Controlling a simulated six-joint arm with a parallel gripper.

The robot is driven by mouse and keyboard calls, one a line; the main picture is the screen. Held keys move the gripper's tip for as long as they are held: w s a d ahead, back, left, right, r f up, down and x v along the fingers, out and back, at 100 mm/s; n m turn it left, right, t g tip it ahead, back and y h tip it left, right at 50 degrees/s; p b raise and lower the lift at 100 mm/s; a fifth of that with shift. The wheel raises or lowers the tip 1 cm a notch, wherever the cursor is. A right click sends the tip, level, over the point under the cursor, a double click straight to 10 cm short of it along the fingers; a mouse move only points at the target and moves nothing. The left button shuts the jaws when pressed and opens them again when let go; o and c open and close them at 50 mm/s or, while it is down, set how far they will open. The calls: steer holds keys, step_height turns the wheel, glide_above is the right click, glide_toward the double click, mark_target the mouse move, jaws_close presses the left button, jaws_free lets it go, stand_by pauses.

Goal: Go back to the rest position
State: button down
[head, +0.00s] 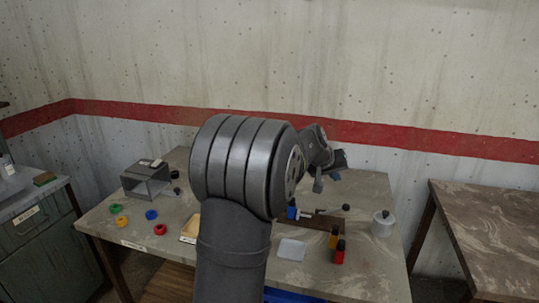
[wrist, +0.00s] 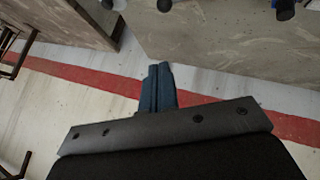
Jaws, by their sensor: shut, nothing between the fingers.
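My gripper (head: 340,160) is at the far end of my arm, above the back part of the table (head: 365,280), and partly hidden behind my arm links in the head view. In the wrist view my gripper (wrist: 158,84) has its two dark blue fingers together, with nothing between them. They are clear of the table and point towards the wall with the red stripe (wrist: 100,82).
Another table (head: 490,220) is at the right.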

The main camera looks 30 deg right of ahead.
steer(key=a+f+x, duration=0.2)
steer(key=x, duration=1)
steer(key=shift+s, duration=0.15)
steer(key=shift+a+r, duration=0.1)
steer(key=shift+a, duration=0.05)
